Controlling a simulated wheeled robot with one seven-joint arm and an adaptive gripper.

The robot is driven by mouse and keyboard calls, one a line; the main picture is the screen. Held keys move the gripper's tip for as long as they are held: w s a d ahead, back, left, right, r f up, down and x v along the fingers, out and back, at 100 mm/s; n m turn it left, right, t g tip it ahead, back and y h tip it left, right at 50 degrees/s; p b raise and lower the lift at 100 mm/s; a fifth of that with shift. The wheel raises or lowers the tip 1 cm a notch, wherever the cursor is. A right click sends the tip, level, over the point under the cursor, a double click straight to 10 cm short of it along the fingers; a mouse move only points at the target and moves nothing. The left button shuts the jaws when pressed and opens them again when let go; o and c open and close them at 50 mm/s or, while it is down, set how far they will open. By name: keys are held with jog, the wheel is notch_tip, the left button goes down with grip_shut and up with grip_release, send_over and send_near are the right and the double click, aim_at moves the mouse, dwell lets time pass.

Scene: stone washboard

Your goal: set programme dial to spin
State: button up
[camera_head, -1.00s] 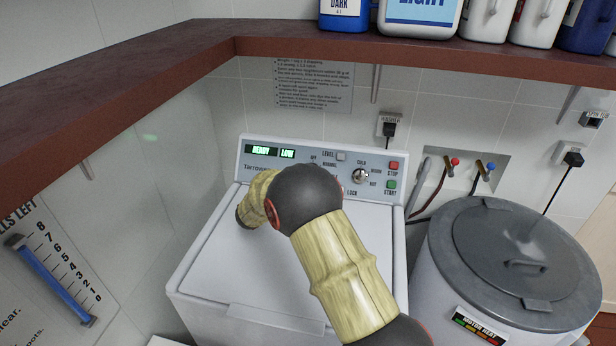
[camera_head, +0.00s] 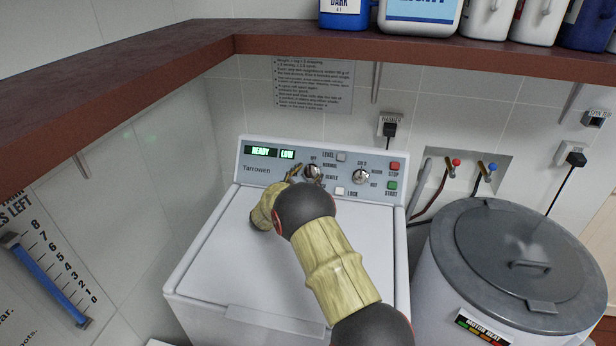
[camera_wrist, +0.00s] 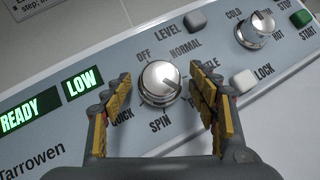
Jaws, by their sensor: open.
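The programme dial (camera_wrist: 160,84) is a silver knob on the washer's grey control panel, ringed by the labels OFF, NORMAL, a partly hidden one ending in "TLE", SPIN and QUICK. Its dark pointer mark is toward the right, on the side of the partly hidden label. The SPIN label (camera_wrist: 160,124) is just below the dial. My gripper (camera_wrist: 164,92) is open, with one yellow-padded finger on each side of the dial and a visible gap to each. In the head view the dial (camera_head: 312,171) shows just beyond my gripper (camera_head: 304,178).
The temperature dial (camera_wrist: 255,29) is to the right, with the LEVEL button (camera_wrist: 196,20) and LOCK button (camera_wrist: 243,80) nearby. The display (camera_wrist: 50,103) reads READY and LOW. A brown shelf (camera_head: 400,46) overhangs behind the washer (camera_head: 215,262). A grey-lidded tub (camera_head: 470,250) stands at right.

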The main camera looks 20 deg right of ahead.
jog(key=shift+w+d, duration=0.1)
jog(key=shift+c, duration=0.9)
jog(key=c, duration=1)
jog(key=shift+r+m, duration=0.1)
jog(key=shift+m, duration=0.3)
jog(key=m+g, duration=0.2)
jog(key=m+g+b, duration=0.1)
jog(key=m, duration=0.1)
jog(key=shift+w+r+m+g+h, duration=0.1)
jog(key=shift+w+m+g+h, duration=0.1)
jog(key=shift+m+g+h, duration=0.15)
jog(key=m+g, duration=0.2)
jog(key=m, duration=0.1)
jog(key=m+g+y+p, duration=0.1)
jog(key=m+g, duration=0.1)
jog(key=m, duration=0.1)
jog(key=shift+w+r+y, duration=0.1)
jog(key=shift+r+y, duration=0.1)
jog(key=shift+y, duration=0.05)
